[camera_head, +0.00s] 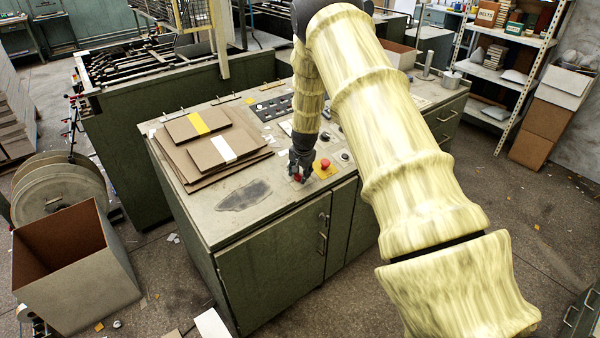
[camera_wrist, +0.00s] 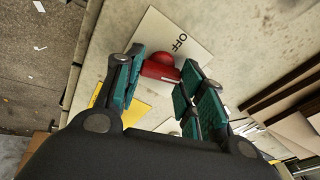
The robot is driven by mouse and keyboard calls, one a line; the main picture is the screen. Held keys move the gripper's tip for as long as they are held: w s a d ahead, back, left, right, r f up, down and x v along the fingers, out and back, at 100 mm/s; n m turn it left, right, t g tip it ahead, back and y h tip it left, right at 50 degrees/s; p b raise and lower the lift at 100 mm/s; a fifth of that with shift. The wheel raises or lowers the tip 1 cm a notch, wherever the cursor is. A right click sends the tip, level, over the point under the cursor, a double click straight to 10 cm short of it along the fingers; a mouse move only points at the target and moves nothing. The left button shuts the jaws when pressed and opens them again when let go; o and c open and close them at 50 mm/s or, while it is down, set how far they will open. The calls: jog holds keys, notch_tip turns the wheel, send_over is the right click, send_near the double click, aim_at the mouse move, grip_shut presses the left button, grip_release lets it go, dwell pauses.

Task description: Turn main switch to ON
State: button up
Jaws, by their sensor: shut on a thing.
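The main switch is a red knob (camera_wrist: 160,66) on a pale plate (camera_wrist: 172,32) marked OFF in the wrist view. My gripper (camera_wrist: 157,84) has its teal finger pads on either side of the red knob and is shut on it. In the head view my gripper (camera_head: 298,172) points down at the front edge of the console top (camera_head: 305,200), and a little red shows at its fingertips. The knob is mostly hidden there. Any ON mark is not visible.
A red mushroom button (camera_head: 325,163) on a yellow plate is just right of my gripper. Stacked greyboard sheets (camera_head: 215,150) lie to the left. A button panel (camera_head: 271,108) is behind. An open box (camera_head: 75,270) stands on the floor at left.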

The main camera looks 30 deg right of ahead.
jog(key=shift+m+g, duration=0.3)
jog(key=shift+m, duration=1.5)
jog(key=o, duration=1)
jog(key=v, duration=1.2)
